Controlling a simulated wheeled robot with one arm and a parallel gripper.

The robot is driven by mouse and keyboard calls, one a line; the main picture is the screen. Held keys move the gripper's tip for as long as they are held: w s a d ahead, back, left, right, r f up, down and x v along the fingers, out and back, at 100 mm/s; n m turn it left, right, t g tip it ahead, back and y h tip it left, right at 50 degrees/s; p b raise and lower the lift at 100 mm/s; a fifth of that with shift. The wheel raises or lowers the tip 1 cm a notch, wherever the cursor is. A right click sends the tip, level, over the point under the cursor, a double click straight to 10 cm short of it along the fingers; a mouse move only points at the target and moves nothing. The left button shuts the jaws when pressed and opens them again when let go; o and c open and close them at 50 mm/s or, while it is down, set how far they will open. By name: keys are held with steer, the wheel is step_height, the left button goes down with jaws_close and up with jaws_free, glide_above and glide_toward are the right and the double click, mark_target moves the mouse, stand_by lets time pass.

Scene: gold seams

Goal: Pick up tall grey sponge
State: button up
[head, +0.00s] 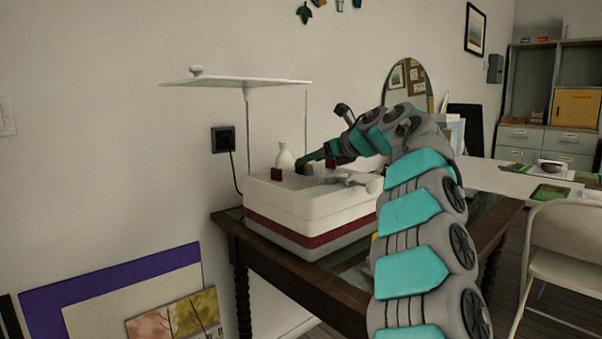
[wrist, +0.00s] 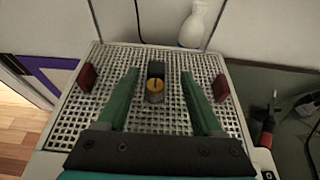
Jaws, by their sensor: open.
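My gripper (wrist: 159,78) is open, its two green fingers apart above a white perforated top. It also shows in the head view (head: 311,160), low over the same box. Between the fingers stands a dark grey upright block (wrist: 156,69), which looks like the tall grey sponge. Directly in front of it is a short grey cylinder with an orange-yellow top (wrist: 155,86); I cannot tell whether the two touch. Neither finger visibly touches them. In the head view the gripper partly hides this spot.
A dark red block (wrist: 87,77) stands left of the fingers and another (wrist: 221,89) right. The white box (head: 300,205) sits on a dark wooden table (head: 228,226), with a thin white shelf (head: 240,82) overhead on rods.

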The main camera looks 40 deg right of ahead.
steer(key=x, duration=0.3)
steer(key=p+x, duration=0.1)
steer(key=x, duration=0.1)
steer(key=shift+a, duration=0.3)
steer(key=shift+c, duration=0.4)
jaws_close()
